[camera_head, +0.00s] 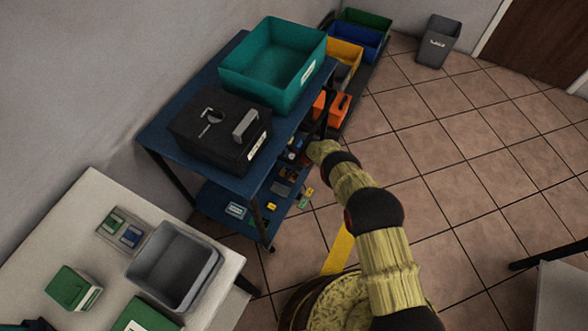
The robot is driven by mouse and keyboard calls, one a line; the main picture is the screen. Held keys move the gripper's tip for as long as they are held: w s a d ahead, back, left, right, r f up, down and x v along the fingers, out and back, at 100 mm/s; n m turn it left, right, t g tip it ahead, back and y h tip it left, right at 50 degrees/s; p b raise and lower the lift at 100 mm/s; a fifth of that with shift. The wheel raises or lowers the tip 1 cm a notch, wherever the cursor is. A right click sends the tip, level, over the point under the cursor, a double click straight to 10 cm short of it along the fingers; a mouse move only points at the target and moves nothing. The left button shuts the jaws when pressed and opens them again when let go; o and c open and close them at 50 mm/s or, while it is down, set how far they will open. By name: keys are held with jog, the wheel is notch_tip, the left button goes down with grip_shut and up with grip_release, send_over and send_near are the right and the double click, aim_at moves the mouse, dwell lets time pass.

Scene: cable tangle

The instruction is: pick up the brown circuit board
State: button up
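A small brown piece (289,174), which looks like the brown circuit board, lies among other small parts on the lower shelf (222,195) of the blue cart. It is too small in the head view to make out well. My gripper (305,157) is at the end of my yellow and black arm, at the right side of the cart just below the top shelf. It is close to the brown piece, a little above and to the right of it in the picture. Its fingers are dark and small here. I cannot tell whether they are open or touching anything.
The cart's top shelf (160,140) overhangs the lower one and carries a black case (205,130) and a teal bin (262,72). A cart leg (259,218) stands at the front. A white table (75,215) holds a grey tray (176,262). Open tiled floor (465,150) lies right.

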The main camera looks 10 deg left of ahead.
aim_at(288, 172)
jog(key=shift+b+x, duration=1.3)
jog(key=shift+x, duration=1.45)
jog(key=shift+d, duration=0.1)
jog(key=shift+c, duration=1)
jog(key=c, duration=1.4)
